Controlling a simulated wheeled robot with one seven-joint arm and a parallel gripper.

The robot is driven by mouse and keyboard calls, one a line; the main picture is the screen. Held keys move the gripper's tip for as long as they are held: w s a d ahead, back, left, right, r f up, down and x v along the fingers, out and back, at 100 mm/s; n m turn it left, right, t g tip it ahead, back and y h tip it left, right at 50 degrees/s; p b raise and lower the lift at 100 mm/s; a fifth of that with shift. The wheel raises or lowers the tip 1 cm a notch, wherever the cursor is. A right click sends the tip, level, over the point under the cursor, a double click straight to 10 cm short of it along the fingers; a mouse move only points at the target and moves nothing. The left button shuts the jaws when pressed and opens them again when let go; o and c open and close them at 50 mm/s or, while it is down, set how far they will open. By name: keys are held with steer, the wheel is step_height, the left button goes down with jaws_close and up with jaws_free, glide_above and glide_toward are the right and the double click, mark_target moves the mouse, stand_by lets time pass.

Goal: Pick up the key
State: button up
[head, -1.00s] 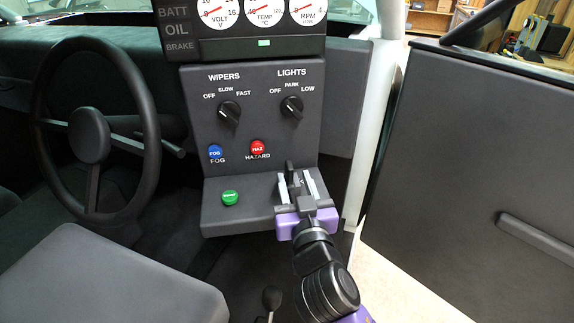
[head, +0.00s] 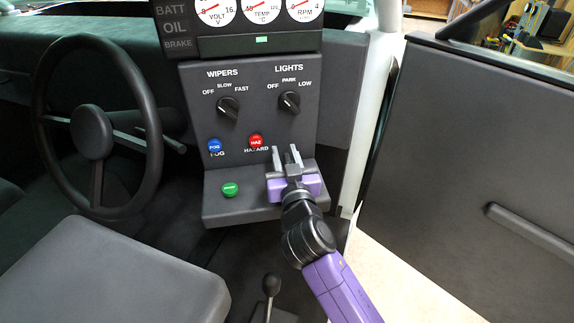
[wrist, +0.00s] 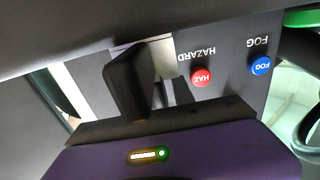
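My gripper (head: 286,152) is in front of the lower console at its right side, below the lights knob and right of the red hazard button. Its two light grey fingers point up and away, with a gap between them, and nothing is clearly seen held. I cannot make out the key for certain in the head view; the gripper covers that part of the ledge. In the wrist view a dark, blunt block (wrist: 126,85) stands in front of a pale surface; I cannot tell whether it is a finger or the key.
The console (head: 240,205) carries a green button (head: 230,189), a blue fog button (head: 214,146), a red hazard button (head: 256,141) and two knobs. A steering wheel (head: 93,130) is left, a seat (head: 110,275) lower left, a gear lever (head: 271,286) below, the open door (head: 470,170) right.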

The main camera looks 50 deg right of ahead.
jaws_close()
steer(key=shift+r, duration=0.15)
